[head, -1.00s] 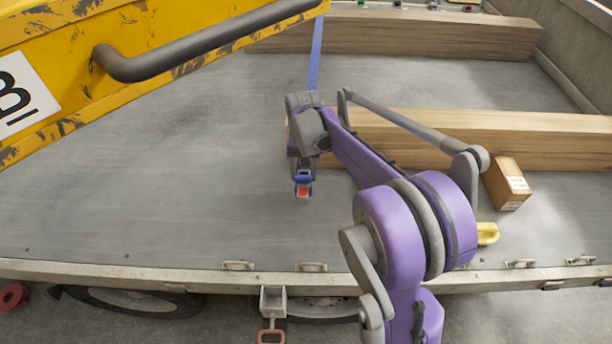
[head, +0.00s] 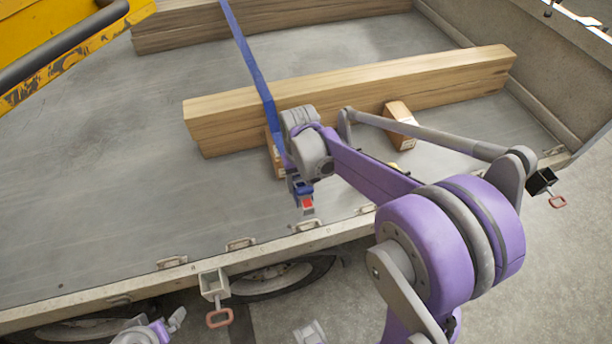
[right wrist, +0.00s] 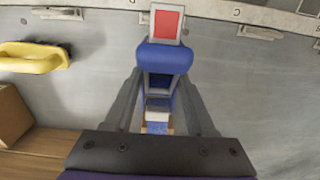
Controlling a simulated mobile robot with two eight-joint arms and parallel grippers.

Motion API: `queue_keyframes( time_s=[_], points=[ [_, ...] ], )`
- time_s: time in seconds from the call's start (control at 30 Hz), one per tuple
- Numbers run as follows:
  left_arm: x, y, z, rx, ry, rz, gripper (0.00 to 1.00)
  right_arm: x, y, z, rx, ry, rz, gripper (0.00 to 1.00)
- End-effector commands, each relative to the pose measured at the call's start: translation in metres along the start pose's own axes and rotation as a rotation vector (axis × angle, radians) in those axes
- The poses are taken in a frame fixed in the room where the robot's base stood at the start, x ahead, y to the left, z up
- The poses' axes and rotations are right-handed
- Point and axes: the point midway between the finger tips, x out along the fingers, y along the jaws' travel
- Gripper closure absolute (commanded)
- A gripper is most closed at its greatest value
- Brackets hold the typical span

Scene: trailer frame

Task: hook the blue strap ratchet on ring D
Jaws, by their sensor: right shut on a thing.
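The blue strap ratchet (head: 304,188), with a red end piece, is in my right gripper (head: 299,177), above the trailer bed near its front rail. In the right wrist view the ratchet (right wrist: 163,60) is between the two grey fingers of my right gripper (right wrist: 162,82), its red end toward the rail. The blue strap (head: 250,60) runs from it across the timber to the back. Metal rings (head: 240,243) line the rail; one ring (right wrist: 260,33) lies right of the ratchet in the wrist view.
Timber beams (head: 350,95) lie across the bed, with a cardboard box (head: 400,120) beside them. A crank fitting (head: 215,290) hangs below the rail. The bed's left part is clear.

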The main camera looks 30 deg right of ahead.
Motion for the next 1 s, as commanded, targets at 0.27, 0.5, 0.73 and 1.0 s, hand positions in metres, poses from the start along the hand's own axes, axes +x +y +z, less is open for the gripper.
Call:
queue_keyframes(
  time_s=[0.27, 0.5, 0.73, 1.0],
  points=[
    [0.004, 0.000, 0.003, 0.000, -0.002, 0.000, 0.00, 0.007, -0.001, 0.001, -0.006, -0.001, 0.000, 1.00],
    [0.014, 0.000, 0.010, 0.000, -0.006, 0.000, 0.00, 0.023, -0.001, 0.001, -0.005, -0.001, 0.000, 1.00],
    [0.026, 0.000, 0.018, 0.000, -0.011, 0.000, 0.00, 0.042, -0.001, 0.001, -0.005, -0.001, 0.000, 1.00],
    [0.039, 0.000, 0.026, 0.000, -0.016, 0.000, 0.00, 0.064, -0.001, 0.001, -0.005, -0.001, 0.000, 1.00]
  ],
)
